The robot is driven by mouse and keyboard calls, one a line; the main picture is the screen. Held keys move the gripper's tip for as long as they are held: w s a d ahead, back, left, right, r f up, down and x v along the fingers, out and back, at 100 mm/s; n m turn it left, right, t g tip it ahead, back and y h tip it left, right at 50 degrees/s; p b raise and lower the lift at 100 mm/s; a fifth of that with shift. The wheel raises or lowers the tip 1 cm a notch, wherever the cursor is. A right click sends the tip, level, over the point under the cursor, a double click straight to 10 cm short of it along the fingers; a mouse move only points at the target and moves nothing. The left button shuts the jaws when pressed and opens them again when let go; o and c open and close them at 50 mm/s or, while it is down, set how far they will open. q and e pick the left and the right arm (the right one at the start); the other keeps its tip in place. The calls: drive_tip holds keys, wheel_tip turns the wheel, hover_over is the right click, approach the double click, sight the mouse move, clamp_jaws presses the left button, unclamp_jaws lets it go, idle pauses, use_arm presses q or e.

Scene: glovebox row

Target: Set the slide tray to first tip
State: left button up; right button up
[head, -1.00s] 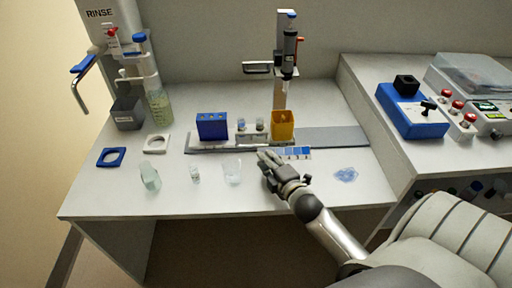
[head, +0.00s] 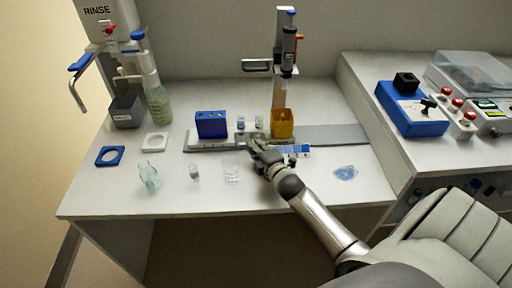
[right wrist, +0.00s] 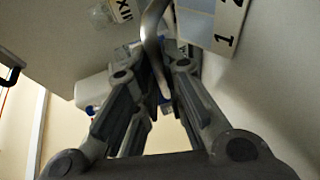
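The slide tray (head: 203,147) is a long, low grey piece on the bench. A blue rack (head: 211,124), two small vials and a yellow box (head: 282,124) stand along it, and the yellow box is below the upright press (head: 288,50). My right gripper (head: 254,143) is at the tray's front edge, left of a blue-and-white numbered strip (head: 293,150). In the right wrist view, a curved metal bar (right wrist: 154,45) passes between my right gripper's fingers (right wrist: 158,75), which look apart. The numbered strip (right wrist: 215,22) shows a "1". My left gripper is out of view.
A glass bottle (head: 149,176), a small vial (head: 194,173) and a clear beaker (head: 231,171) stand in front of the tray. A blue clear piece (head: 345,173) lies at right. The rinse station (head: 110,25) is at back left. A blue device (head: 411,110) is on the right bench.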

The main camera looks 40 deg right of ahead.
clamp_jaws()
drive_tip(key=s+d, duration=0.2)
drive_tip(key=d, duration=0.2)
drive_tip(key=s+d+p, duration=0.1)
drive_tip(key=s+d, duration=0.1)
drive_tip(key=d, duration=0.1)
drive_tip(key=s+d, duration=0.3)
drive_tip(key=d, duration=0.1)
drive_tip(key=shift+d+p, duration=0.35)
drive_tip(key=s+d, duration=0.2)
drive_tip(key=d, duration=0.2)
drive_tip(key=s+d, duration=0.3)
drive_tip(key=d, duration=0.1)
drive_tip(key=s+d, duration=0.2)
drive_tip(key=d, duration=0.2)
drive_tip(key=shift+s+d+b, duration=0.25)
drive_tip(key=shift+s+b, duration=0.1)
drive_tip(key=shift+b, duration=0.05)
drive_tip(key=shift+o, duration=2)
unclamp_jaws()
drive_tip(key=shift+d, duration=0.1)
drive_tip(key=shift+s, duration=0.15)
